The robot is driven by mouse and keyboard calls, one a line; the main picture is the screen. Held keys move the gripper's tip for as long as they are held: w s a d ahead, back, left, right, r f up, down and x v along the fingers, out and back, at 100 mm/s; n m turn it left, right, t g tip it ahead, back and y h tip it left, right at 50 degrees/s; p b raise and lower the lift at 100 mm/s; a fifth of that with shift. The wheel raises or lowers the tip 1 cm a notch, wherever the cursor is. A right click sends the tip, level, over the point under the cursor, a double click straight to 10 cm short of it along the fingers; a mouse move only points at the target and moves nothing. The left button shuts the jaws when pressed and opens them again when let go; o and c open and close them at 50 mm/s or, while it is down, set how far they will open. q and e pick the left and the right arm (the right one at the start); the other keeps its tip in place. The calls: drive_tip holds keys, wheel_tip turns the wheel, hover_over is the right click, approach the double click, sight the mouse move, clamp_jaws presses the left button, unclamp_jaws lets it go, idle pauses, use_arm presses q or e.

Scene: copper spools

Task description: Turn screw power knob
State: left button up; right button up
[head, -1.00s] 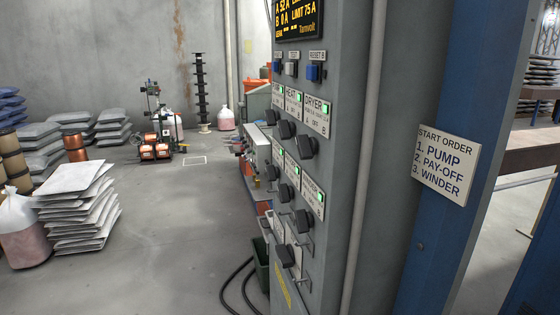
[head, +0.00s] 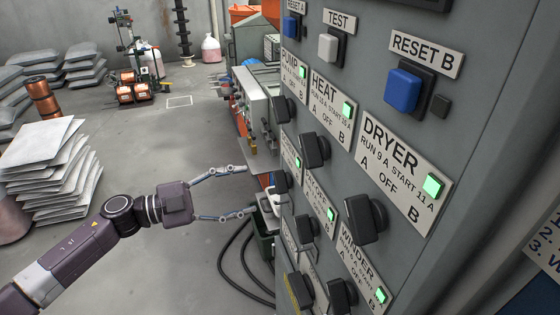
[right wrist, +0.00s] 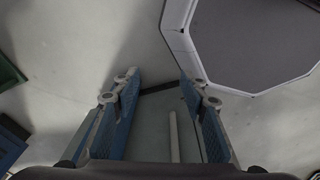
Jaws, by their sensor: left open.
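A grey control panel (head: 400,50) fills the right of the head view, with several black knobs under white labels. Readable labels are PUMP, HEAT, DRYER and WINDER. No SCREW label is legible; the label left of the pay-off one (head: 290,158) is too oblique to read, with a knob (head: 282,181) below it. My left gripper (head: 248,190) is open and empty, its fingers pointing right toward the panel's left edge, apparently apart from that knob. My right gripper (right wrist: 160,78) is open and empty in the right wrist view; it is outside the head view.
Blue reset buttons (head: 404,90) and a white test button (head: 327,46) sit above the knobs. Green lamps (head: 433,185) are lit beside the labels. Stacked white sacks (head: 45,165) stand at left. Black hoses (head: 240,275) lie on the floor. The middle floor is clear.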

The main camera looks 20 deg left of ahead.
sight(275, 183)
use_arm(q)
drive_tip(key=p+x, duration=0.1)
drive_tip(key=x, duration=0.1)
drive_tip(key=p+x, duration=0.1)
drive_tip(key=x, duration=0.1)
drive_tip(key=r+x, duration=0.1)
drive_tip(key=x, duration=0.1)
drive_tip(key=shift+s+d+p, duration=0.1)
drive_tip(key=shift+d+p, duration=0.3)
drive_tip(key=shift+d, duration=0.1)
drive_tip(key=shift+w+d+f, duration=0.25)
drive_tip(key=shift+w+d, duration=0.1)
drive_tip(key=shift+d, duration=0.05)
drive_tip(key=c, duration=1.2)
drive_tip(key=shift+o, duration=0.2)
use_arm(e)
drive_tip(key=s+r, duration=0.2)
drive_tip(key=s, duration=0.1)
drive_tip(key=shift+s+d+r, duration=0.1)
drive_tip(key=shift+r, duration=0.3)
